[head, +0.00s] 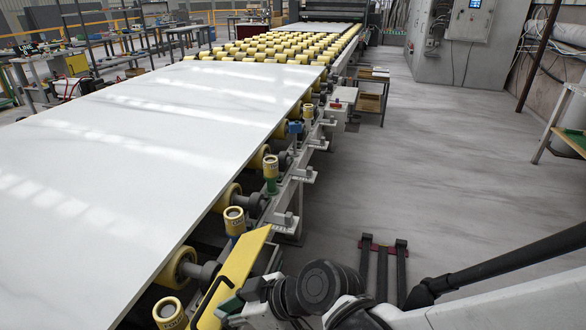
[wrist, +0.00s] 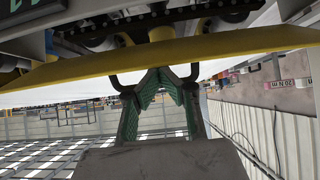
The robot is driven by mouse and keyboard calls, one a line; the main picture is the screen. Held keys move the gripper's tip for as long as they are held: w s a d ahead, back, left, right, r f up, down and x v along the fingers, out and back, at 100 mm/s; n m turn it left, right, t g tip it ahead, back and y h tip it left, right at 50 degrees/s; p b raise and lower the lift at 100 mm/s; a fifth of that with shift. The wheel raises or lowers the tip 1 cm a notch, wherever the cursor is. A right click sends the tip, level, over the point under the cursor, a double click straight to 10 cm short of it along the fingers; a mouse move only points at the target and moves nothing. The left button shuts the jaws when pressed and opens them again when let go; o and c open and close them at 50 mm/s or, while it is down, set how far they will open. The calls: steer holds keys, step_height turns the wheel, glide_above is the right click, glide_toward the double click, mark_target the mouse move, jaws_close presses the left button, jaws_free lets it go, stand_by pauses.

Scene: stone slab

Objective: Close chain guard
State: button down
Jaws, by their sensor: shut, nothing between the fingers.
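The chain guard (head: 238,272) is a long yellow panel at the near end of the roller conveyor's right side, standing tilted outward. A black handle (head: 208,297) is on its near part. In the wrist view the guard (wrist: 210,48) is a yellow band across the top, with dark chain and sprockets (wrist: 130,22) exposed above it. My gripper (wrist: 165,72) has its green-lined fingers drawn together between the two bent ends of the black handle (wrist: 118,80). Nothing shows between the fingers. Whether they touch the handle or panel is unclear. In the head view my gripper (head: 227,305) is partly hidden beside the guard.
A large white slab (head: 150,120) lies on the yellow rollers left of the guard. Several small yellow-topped rollers (head: 270,167) stand upright along the conveyor edge. A dark forked object (head: 382,262) lies on the floor to the right. The grey floor (head: 440,150) beyond is clear.

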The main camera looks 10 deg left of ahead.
steer(key=d+f+b, duration=0.3)
steer(key=f+b, duration=0.2)
steer(key=f, duration=0.1)
steer(key=shift+s+f+b, duration=0.2)
steer(key=shift+b, duration=0.15)
steer(key=shift+d, duration=0.1)
stand_by(0.4)
steer(key=s+d+p, duration=0.1)
steer(key=d+p, duration=0.2)
steer(key=d, duration=0.6)
steer(key=w+d+r+m+t+h+p, duration=0.2)
steer(key=d+r+m+h, duration=0.3)
steer(key=d, duration=0.8)
steer(key=w+d+r+m+t+h+p, duration=0.2)
steer(key=w+d+r+m+t+h, duration=0.1)
steer(key=d+r+m, duration=0.8)
steer(key=shift+d+r+m+t+h+p, duration=0.3)
steer(key=shift+d+r+t+h, duration=0.2)
steer(key=shift+d+r+h, duration=0.55)
steer(key=shift+a+f, duration=0.15)
steer(key=shift+a, duration=0.05)
